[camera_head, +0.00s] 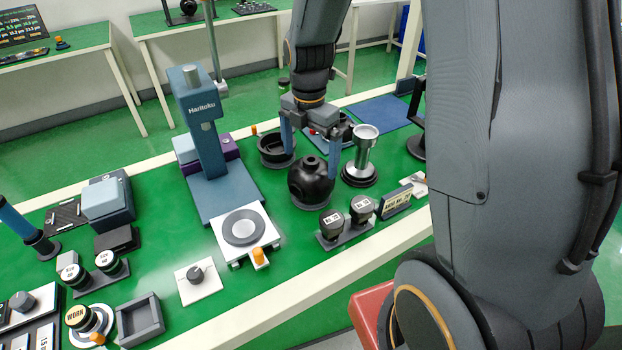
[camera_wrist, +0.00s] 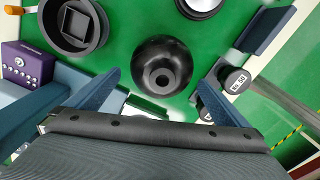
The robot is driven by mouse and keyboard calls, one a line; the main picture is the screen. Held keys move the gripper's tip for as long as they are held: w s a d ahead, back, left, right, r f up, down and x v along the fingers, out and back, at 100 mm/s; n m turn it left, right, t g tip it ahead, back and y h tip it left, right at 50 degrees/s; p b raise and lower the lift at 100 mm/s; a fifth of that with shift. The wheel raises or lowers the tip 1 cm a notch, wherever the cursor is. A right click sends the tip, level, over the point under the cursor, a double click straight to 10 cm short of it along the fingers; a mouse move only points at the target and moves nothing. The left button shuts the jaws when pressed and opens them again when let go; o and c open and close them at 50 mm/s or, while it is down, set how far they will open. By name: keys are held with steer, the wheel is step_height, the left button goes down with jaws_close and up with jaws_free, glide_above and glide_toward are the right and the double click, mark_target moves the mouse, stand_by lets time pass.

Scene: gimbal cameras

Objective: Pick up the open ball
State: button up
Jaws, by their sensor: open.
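The open ball is a black, glossy sphere with a round hole in its top (camera_head: 311,182). It sits upright on a dark round base on the green table. It also shows in the wrist view (camera_wrist: 161,68), ahead of and between the fingers. My gripper (camera_head: 311,150) is open with its two blue fingers pointing down above the ball, one to its upper left and one to its upper right. In the wrist view my gripper (camera_wrist: 160,90) has nothing between its fingertips but the ball just beyond them. I cannot tell whether a finger touches it.
A black round cup (camera_head: 276,150) stands behind left. A silver-topped post on a black base (camera_head: 362,155) stands close right. Two weights (camera_head: 346,217) sit in front right. A blue Haritoku stand (camera_head: 212,150) and white plate (camera_head: 245,233) lie left.

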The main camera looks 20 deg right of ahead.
mark_target(311, 172)
steer(key=shift+s+d+f+p, duration=0.1)
steer(key=shift+f+p, duration=0.35)
steer(key=shift+f, duration=1.05)
steer(key=shift+d+f+p, duration=0.1)
steer(key=shift+f+p, duration=0.3)
steer(key=shift+f, duration=1.1)
steer(key=c, duration=1)
steer(key=shift+r, duration=0.1)
